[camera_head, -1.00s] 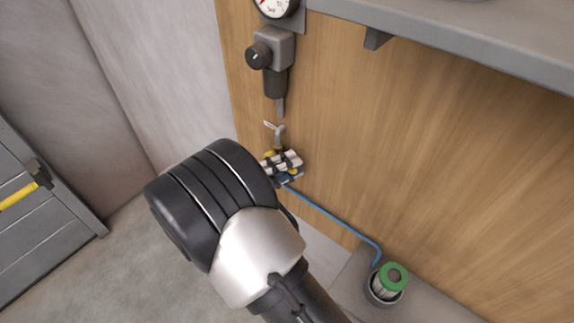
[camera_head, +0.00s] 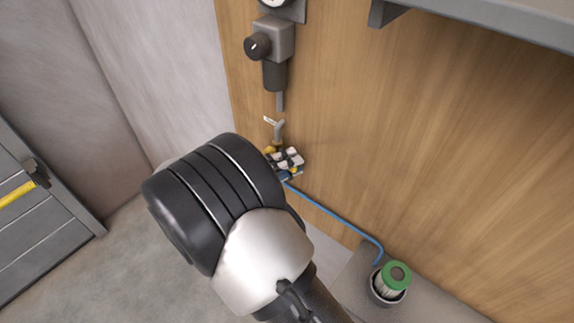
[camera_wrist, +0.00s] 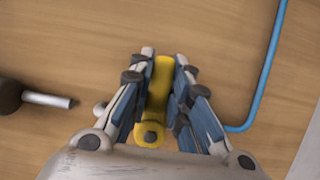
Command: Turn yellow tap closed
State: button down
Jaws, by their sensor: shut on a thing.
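The yellow tap (camera_wrist: 152,132) shows in the wrist view as a long handle with a round bolt at its near end. My gripper (camera_wrist: 163,68) has one finger on each side of the handle and is shut on it. The handle runs nearly lengthwise between the fingers. In the head view my gripper (camera_head: 286,161) is at the wooden panel, below the grey regulator. A small yellow part of the tap (camera_head: 270,150) shows beside the fingers. My wrist hides most of the rest of the tap there.
A blue hose (camera_head: 335,217) runs from near the tap down to a green-topped canister (camera_head: 395,275). The regulator (camera_head: 270,45) with a black knob hangs above on the wooden panel (camera_head: 430,150). A grey ledge (camera_head: 490,25) juts out at upper right. Clear floor lies lower left.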

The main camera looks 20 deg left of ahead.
jog(key=c, duration=1.5)
grip_release()
jog(key=v, duration=1.2)
jog(key=shift+r, duration=0.1)
